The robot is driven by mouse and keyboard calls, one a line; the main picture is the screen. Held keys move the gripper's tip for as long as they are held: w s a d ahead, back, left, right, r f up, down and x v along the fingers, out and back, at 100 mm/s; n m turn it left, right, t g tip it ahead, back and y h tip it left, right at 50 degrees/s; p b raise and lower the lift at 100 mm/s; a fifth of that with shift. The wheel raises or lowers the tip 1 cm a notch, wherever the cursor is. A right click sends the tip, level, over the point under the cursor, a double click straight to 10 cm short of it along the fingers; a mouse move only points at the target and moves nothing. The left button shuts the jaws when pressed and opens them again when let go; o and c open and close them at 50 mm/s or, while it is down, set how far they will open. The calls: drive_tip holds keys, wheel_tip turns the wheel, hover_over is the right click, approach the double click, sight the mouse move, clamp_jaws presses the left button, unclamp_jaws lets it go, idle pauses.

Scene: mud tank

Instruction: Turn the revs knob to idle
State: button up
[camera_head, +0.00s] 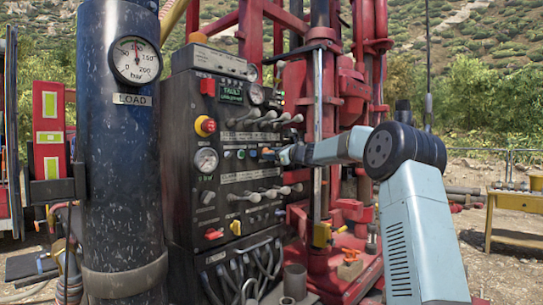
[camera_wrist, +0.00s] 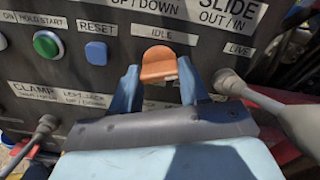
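The orange knob (camera_wrist: 158,65) sits on the dark control panel (camera_head: 190,110), just below an IDLE label (camera_wrist: 160,37) in the wrist view. A LIVE label (camera_wrist: 237,49) is to its right. No revs label can be read. My gripper (camera_wrist: 160,78) is at the knob, with one blue finger on each side of it. The fingertips are very close to its sides; I cannot tell whether they press on it. In the head view, the knob (camera_head: 267,153) shows as a small orange spot at the tip of my gripper (camera_head: 281,155). Its pointer direction is unclear.
Left of the knob are a blue RESET button (camera_wrist: 96,53) and a green button (camera_wrist: 47,44). Levers stand close by, one at the right (camera_wrist: 245,92) and one at the lower left (camera_wrist: 38,135). A dark cylinder (camera_head: 120,190) with a gauge stands left of the panel.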

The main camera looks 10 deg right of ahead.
drive_tip(key=c, duration=0.5)
drive_tip(key=shift+a, duration=0.2)
drive_tip(key=shift+d, duration=0.1)
drive_tip(key=shift+n, duration=0.3)
drive_tip(key=shift+f+n, duration=0.2)
drive_tip(key=shift+n, duration=6.4)
